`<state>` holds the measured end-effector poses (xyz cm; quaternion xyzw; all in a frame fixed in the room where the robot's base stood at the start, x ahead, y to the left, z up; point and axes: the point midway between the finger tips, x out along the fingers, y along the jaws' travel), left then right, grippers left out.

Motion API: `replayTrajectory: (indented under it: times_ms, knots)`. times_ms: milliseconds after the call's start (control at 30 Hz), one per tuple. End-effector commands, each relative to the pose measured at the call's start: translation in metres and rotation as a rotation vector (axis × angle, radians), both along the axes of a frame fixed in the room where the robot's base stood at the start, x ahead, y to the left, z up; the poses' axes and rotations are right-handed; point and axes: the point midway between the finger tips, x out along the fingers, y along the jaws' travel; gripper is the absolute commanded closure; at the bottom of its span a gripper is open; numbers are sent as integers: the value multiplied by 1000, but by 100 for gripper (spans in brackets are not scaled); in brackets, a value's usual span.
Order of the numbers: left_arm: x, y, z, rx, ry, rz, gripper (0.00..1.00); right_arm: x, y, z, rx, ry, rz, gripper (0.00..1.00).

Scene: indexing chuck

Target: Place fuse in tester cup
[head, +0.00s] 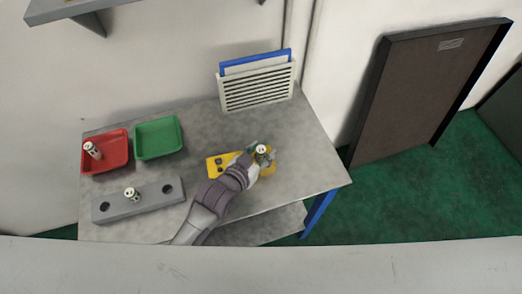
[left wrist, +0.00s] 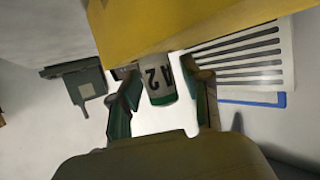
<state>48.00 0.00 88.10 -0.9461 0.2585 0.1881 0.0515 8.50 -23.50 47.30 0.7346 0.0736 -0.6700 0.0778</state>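A white fuse with a dark-marked top (head: 262,149) stands at the right part of the yellow tester (head: 214,168). My left gripper (head: 262,155) is there, with its fingers on both sides of this fuse. My right gripper is out of view.
A red tray (head: 118,152) holds another fuse (head: 92,150). A green tray (head: 158,138) is empty. A grey block (head: 155,200) has a fuse (head: 131,194) in its middle and open holes at both ends. A slatted rack (head: 258,88) stands at the back. The worktop right of the tester is clear.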

Motion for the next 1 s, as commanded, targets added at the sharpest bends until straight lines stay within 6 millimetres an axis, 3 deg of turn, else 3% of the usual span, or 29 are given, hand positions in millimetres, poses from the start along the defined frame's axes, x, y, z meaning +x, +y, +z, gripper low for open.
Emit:
replayTrajectory:
  times_ms: [367, 800, 1000]
  knots:
    - [-3, 2, 4, 0, 0, 0, 48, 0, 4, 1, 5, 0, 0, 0]
    - [-71, 42, 35, 1, 1, -1, 48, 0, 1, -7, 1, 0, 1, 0]
    - [-91, 54, 46, 1, 1, 0, 48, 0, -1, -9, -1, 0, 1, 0]
